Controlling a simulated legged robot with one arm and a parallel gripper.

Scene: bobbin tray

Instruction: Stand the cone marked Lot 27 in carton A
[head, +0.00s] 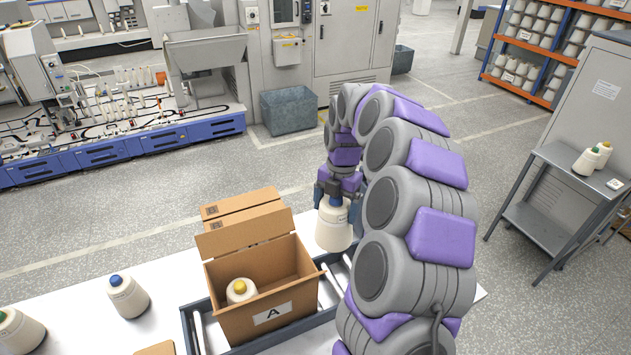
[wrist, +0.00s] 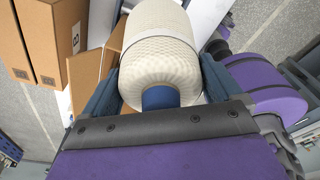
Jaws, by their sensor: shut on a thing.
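My gripper (head: 338,190) is shut on a cream yarn cone (head: 333,226), which hangs upright just right of carton A. In the wrist view the cone (wrist: 160,45) sits between the two fingers, its blue tip (wrist: 160,97) towards the palm. I cannot read a lot mark on it, and cannot tell whether its base touches anything. Carton A (head: 238,318) is an open brown box with an "A" label on its front. A yellow-tipped cone (head: 241,291) stands inside it, at the left; part of the interior is hidden by the walls.
Carton A stands in a dark grey tray (head: 191,329) on a white table (head: 80,291). Another brown carton (head: 240,203) is behind it. A blue-tipped cone (head: 128,298) and a green-tipped cone (head: 20,332) stand to the left. My arm hides the table's right part.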

